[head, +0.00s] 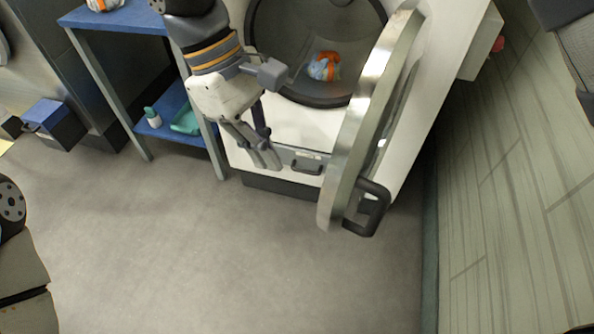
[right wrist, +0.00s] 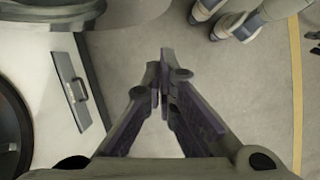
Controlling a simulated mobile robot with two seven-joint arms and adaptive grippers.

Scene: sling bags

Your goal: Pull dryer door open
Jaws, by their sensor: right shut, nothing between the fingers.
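The dryer (head: 290,131) stands at the top middle of the head view, a white machine with a round dark opening (head: 275,60). Its thick door (head: 365,110) is swung well open to the right, seen nearly edge-on. The black door handle (head: 375,215) is on the door's far right side. My right gripper (head: 268,160) is shut and empty, in front of the dryer's lower front, left of the door and apart from the handle. Its fingertips meet in the right wrist view (right wrist: 163,88), above bare floor. My left gripper is out of view.
An orange, white and blue bundle (head: 323,67) lies inside the drum. A blue-topped shelf table (head: 120,18) stands left of the dryer, holding a bottle and a teal tray (head: 186,120). A panelled wall (head: 510,200) closes the right. The grey floor (head: 230,250) in front is clear.

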